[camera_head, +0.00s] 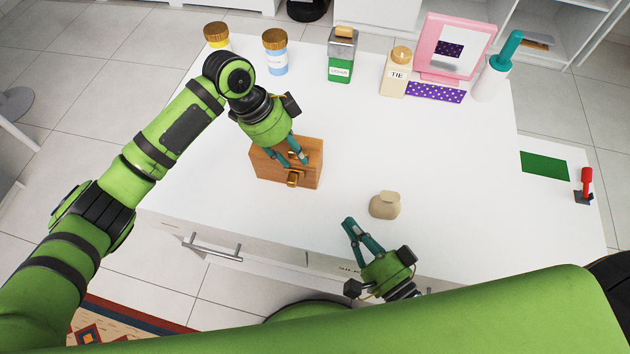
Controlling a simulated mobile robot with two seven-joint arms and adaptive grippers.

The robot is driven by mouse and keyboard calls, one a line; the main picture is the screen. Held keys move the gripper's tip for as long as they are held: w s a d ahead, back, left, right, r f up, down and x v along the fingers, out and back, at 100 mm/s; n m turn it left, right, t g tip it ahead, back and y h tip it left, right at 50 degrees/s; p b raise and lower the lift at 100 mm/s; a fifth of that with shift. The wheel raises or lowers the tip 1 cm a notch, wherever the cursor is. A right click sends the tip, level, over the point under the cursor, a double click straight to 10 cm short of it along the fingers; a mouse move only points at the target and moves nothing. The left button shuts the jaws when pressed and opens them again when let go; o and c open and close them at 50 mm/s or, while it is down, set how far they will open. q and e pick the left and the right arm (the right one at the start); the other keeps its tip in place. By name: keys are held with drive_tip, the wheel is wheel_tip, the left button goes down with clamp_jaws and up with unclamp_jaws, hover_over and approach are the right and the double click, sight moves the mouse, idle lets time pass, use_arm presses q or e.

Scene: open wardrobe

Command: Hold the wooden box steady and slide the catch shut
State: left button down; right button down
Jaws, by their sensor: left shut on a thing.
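The wooden box (265,168) stands on the white top, left of the middle, with its front face toward me. A brass catch (292,179) shows low on its front, to the right. My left gripper (295,160) reaches down over the box from above, shut on its upper part. The fingers hide some of the top and front, so the exact hold is unclear. Whether the catch is open or shut cannot be told. My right gripper (349,223) hovers near the front edge, apart from the box to its lower right. Its fingertips overlap in the picture, and it seems to hold nothing.
A beige pouch-like object (385,205) sits close to my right gripper. Along the back stand jars (275,52), a green container (341,60), a TIE bottle (396,72), a pink frame (430,62) and a teal-handled tool (495,70). The middle right is clear.

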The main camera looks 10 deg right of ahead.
idle(0.3)
use_arm(q)
drive_tip(key=c, duration=0.8)
unclamp_jaws()
